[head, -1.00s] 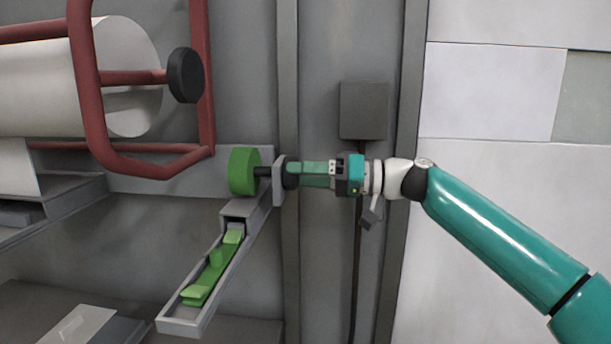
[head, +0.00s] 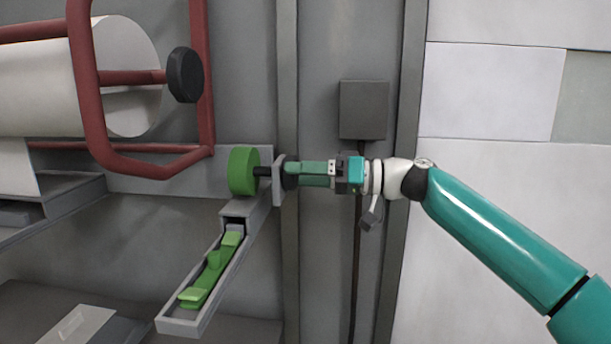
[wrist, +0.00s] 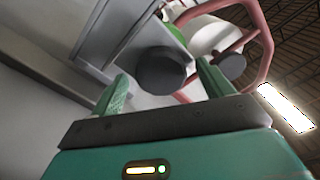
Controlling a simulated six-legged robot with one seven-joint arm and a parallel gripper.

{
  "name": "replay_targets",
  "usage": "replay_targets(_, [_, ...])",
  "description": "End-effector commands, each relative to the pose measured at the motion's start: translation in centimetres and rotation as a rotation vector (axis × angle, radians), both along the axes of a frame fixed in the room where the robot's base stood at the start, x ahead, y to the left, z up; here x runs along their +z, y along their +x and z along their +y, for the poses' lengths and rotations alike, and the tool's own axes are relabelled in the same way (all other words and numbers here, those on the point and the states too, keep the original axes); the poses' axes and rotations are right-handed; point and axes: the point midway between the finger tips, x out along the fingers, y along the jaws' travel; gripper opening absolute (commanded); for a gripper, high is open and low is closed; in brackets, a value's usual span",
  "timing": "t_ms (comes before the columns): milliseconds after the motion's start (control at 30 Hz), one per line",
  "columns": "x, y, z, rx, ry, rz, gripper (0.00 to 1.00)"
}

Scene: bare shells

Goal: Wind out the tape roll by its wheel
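The green tape roll (head: 243,172) sits on a short dark shaft at the wall, left of my gripper in the head view. Its wheel (head: 290,172) is a dark disc on the right end of that shaft, partly covered by my fingers. In the wrist view the wheel (wrist: 162,70) shows as a round dark face between the fingertips. My gripper (head: 297,173) reaches the wheel from the right, its fingers either side of it. In the wrist view my gripper (wrist: 163,72) shows narrow gaps beside the wheel, so it looks open. Contact is hard to judge.
A grey trough (head: 175,318) holding green pieces (head: 212,270) slopes down below the roll. A red tube frame (head: 85,90) with a large white roll (head: 40,85) and black knob (head: 186,75) stands upper left. A grey box (head: 364,110) hangs on the wall above my wrist.

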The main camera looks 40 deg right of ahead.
Motion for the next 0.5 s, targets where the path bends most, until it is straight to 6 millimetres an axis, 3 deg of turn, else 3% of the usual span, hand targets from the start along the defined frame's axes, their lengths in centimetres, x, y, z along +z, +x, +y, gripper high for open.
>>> replay_targets(267, [0.0, -1.0, -0.8, -0.002, 0.002, 0.0, 0.79])
replay_targets(500, [0.0, -4.8, -3.7, -0.004, 0.002, -0.001, 0.79])
